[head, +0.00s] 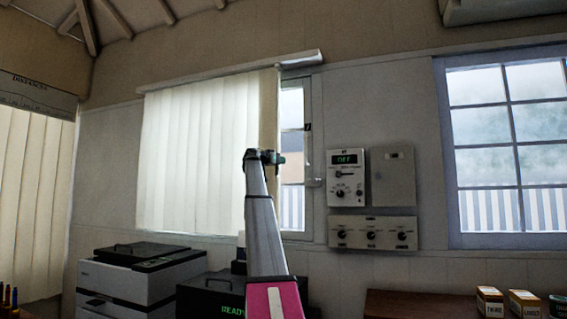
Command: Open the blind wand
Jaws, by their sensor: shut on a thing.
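The cream vertical blind (200,150) hangs from a white headrail (235,72) and covers most of the window. A darker tan strip (269,110) runs down its right edge. My gripper (277,159) is raised at this right edge, at about mid-height of the blind. It is shut on the blind wand, which is too thin to make out clearly here. My arm and gripper hide part of the blind's lower right edge.
Bare window glass (292,110) shows right of the blind. A control panel (346,178), a grey box (392,175) and a knob panel (373,232) are on the wall. A printer (130,280) stands below left; a brown counter (420,304) is at lower right.

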